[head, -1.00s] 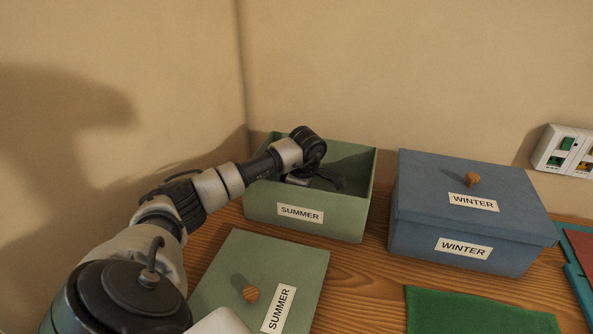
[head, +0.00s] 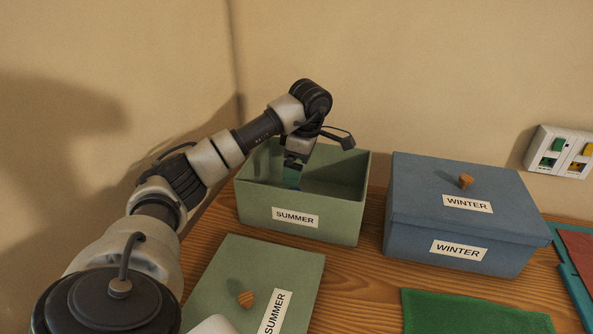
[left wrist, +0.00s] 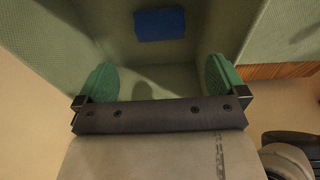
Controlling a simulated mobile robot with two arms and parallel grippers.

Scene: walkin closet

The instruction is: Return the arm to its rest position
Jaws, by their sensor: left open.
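A blue item (left wrist: 160,25) lies inside the box, beyond the fingertips in that view. The box's inside is mostly hidden in the head view. My right gripper is not in view.
The green SUMMER lid (head: 262,275) lies on the wooden surface in front of the box. A closed blue WINTER box (head: 415,222) stands to the right. A green cloth (head: 475,312) lies front right. A wall panel (head: 560,150) with switches is at far right. Walls close in behind and left.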

